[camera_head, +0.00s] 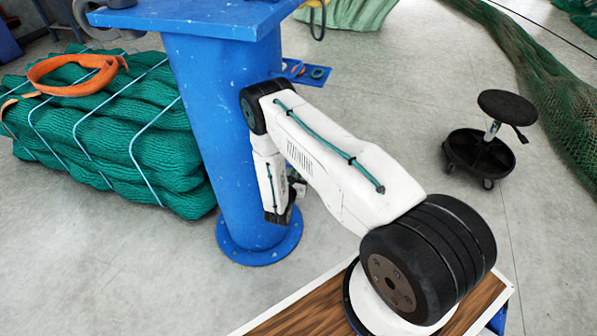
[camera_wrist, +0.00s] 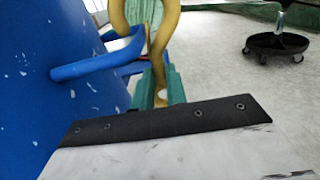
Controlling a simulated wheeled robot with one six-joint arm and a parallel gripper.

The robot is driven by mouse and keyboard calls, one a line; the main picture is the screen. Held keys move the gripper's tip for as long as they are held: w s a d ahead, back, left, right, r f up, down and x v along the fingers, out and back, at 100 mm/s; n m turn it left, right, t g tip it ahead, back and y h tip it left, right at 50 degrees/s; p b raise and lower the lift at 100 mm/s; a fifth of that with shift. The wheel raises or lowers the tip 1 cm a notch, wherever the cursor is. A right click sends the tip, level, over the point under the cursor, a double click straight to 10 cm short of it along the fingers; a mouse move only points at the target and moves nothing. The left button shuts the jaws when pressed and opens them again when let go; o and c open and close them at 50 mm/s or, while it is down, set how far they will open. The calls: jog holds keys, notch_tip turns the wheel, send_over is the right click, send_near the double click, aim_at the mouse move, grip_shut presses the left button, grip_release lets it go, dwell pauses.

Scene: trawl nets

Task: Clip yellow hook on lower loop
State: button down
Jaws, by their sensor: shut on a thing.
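The yellow hook (camera_wrist: 166,32) stands in the upper middle of the wrist view, its curved top cut off by the frame edge. My gripper (camera_wrist: 160,88) has green fingers and is shut on the hook's lower end. A blue loop (camera_wrist: 80,70) sticks out from the blue column (camera_wrist: 30,90) at left, and its outer end overlaps the hook in the picture. I cannot tell whether the hook is around the loop or only beside it.
A strapped green net bundle (camera_head: 120,140) with an orange sling (camera_head: 75,75) lies left of the column. A black wheeled stool (camera_head: 480,155) stands at right. A blue top (camera_head: 200,15) sits on the column. The floor between is clear.

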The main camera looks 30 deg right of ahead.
jog(key=shift+w+f, duration=0.1)
jog(key=shift+f, duration=0.1)
jog(key=shift+w+a+f, duration=0.1)
jog(key=shift+a+f, duration=0.05)
jog(key=shift+f, duration=0.2)
jog(key=shift+w+a+f, duration=0.1)
jog(key=shift+w+f, duration=0.05)
jog(key=shift+f, duration=0.35)
jog(key=shift+w+a+f, duration=0.1)
jog(key=shift+f, duration=0.35)
dwell(0.7)
dwell(0.4)
jog(key=c, duration=1.3)
grip_release()
jog(key=shift+c, duration=0.2)
jog(key=shift+s, duration=0.1)
jog(key=v, duration=0.7)
jog(key=shift+s+a, duration=0.2)
jog(key=shift+a, duration=0.1)
jog(key=shift+d, duration=0.1)
